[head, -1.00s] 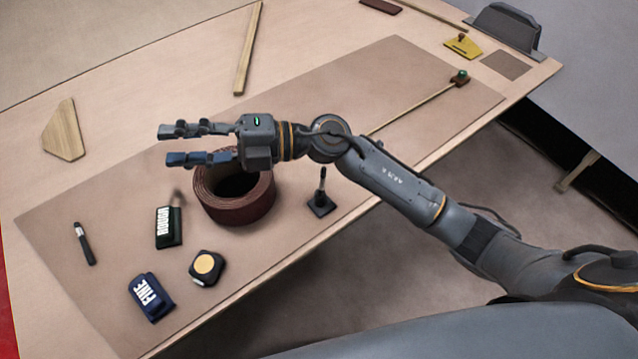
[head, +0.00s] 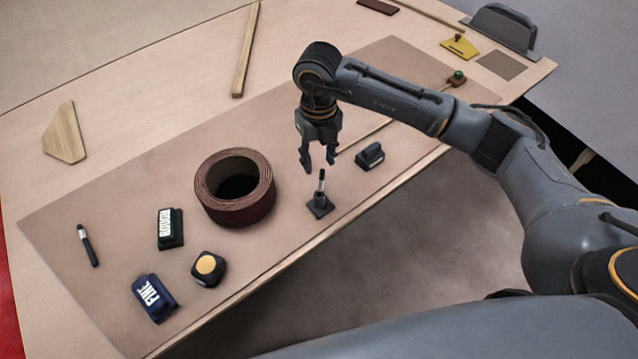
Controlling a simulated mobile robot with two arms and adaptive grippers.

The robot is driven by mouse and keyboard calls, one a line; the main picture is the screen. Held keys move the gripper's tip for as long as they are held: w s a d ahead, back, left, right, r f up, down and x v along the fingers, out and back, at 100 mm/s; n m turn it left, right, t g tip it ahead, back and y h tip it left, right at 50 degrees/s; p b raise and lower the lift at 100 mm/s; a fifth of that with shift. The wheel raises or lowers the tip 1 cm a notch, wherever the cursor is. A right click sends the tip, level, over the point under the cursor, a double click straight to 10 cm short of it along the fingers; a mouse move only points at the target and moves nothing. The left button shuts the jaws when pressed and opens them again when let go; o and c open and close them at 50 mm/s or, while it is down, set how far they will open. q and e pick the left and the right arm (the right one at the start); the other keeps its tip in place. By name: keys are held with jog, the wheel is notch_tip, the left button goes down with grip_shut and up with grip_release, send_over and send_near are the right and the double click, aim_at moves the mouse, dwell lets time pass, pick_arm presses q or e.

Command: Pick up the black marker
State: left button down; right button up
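A slim black marker (head: 321,185) with a pale band stands upright in a small dark square stand (head: 320,208) near the mat's front edge. My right gripper (head: 318,163) points down just above its top. The fingers are apart with nothing between them, and I cannot tell whether they touch the marker's tip. A second black pen-like thing (head: 88,246) with a white label lies flat at the mat's left end. I cannot tell from its shape alone whether it is also a marker. My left gripper is not in view.
A brown roll (head: 234,189) stands left of the stand, and a dark block (head: 369,156) lies to its right. Blocks labelled ROUGH (head: 170,229) and FINE (head: 154,299) and a tape measure (head: 207,268) lie on the left. A thin rod crosses the mat behind.

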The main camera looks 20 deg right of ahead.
aim_at(319, 186)
notch_tip(319, 186, down, 3)
jog(key=shift+f, duration=0.1)
jog(key=shift+f+p, duration=0.6)
jog(key=shift+p, duration=0.1)
notch_tip(319, 186, down, 4)
jog(key=shift+w+r+p, duration=0.15)
jog(key=shift+r+p, duration=0.05)
jog(key=shift+p, duration=0.4)
jog(key=shift+f, duration=0.3)
grip_shut()
